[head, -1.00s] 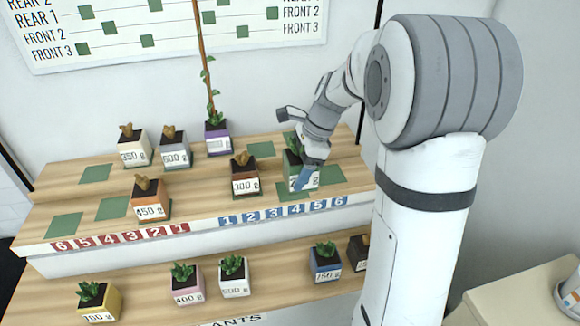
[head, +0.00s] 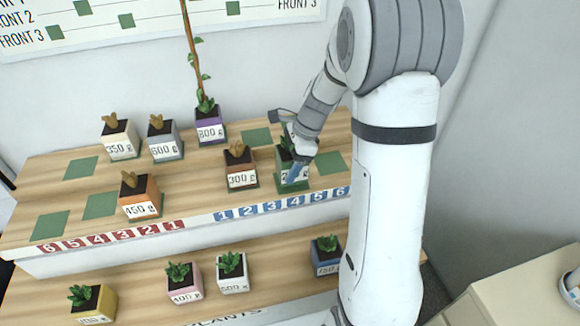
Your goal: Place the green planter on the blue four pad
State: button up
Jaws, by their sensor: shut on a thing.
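The green planter (head: 291,177), a small cube pot with a plant and a white weight label, stands upright on the upper shelf, over a green pad (head: 296,189) behind the blue label 4 (head: 294,202). The pad's edge shows around its base. The planter appears to rest on it, though I cannot tell for certain. My gripper (head: 294,170), with blue fingertips, reaches down from behind and is shut on the planter. It hides part of the weight label.
The brown 300 g planter (head: 240,170) stands close on the left. Bare green pads lie to the right (head: 331,163) and behind (head: 255,138). The purple planter (head: 210,125) holds a tall stalk. Several planters stand on the lower shelf, including a blue one (head: 326,257).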

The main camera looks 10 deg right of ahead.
jog(key=shift+f, duration=0.95)
jog(key=o, duration=1.1)
jog(key=shift+f, duration=0.15)
